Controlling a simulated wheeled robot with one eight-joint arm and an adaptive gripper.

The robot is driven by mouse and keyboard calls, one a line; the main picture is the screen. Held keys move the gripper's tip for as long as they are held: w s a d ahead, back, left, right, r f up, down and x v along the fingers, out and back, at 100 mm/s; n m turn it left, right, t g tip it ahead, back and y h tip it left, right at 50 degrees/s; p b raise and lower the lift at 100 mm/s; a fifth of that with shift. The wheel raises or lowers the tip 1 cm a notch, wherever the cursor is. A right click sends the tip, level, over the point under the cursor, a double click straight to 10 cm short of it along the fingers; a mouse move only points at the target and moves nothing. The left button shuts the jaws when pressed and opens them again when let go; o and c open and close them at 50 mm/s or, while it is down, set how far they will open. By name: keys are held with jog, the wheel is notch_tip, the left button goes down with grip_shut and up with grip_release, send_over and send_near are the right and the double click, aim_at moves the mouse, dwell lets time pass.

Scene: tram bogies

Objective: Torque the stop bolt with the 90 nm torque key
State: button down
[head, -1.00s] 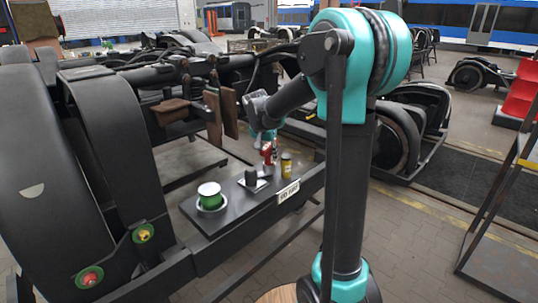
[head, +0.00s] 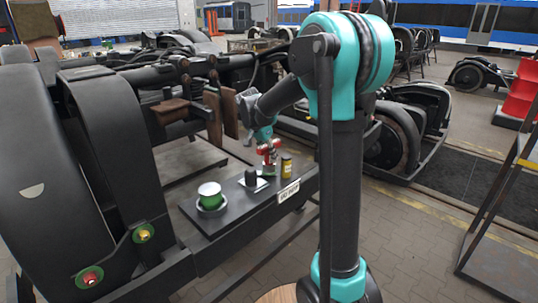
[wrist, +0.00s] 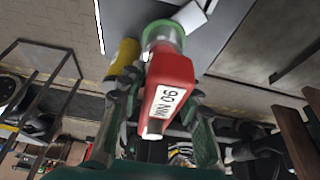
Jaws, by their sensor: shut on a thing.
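The red torque key (wrist: 172,82) has a white label that reads 90 NM in the wrist view. My gripper (wrist: 155,100) is shut on it, with a dark finger on each side. In the head view my gripper (head: 267,140) and the red key (head: 269,148) are over the dark shelf (head: 232,212). A green ring (wrist: 162,28) shows at the key's far end; I cannot tell whether the key touches the shelf. On the bogie at lower left are a red-centred green fitting (head: 89,277) and a yellow-centred one (head: 144,233). I cannot tell which is the stop bolt.
A yellow cylinder (head: 286,166) stands close to the key; it also shows in the wrist view (wrist: 124,55). A black piece on a pale base (head: 252,179) and a green-and-white cylinder (head: 210,196) stand on the shelf. A dark wheel cover (head: 100,150) rises at left.

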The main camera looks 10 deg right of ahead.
jog(key=shift+r, duration=3)
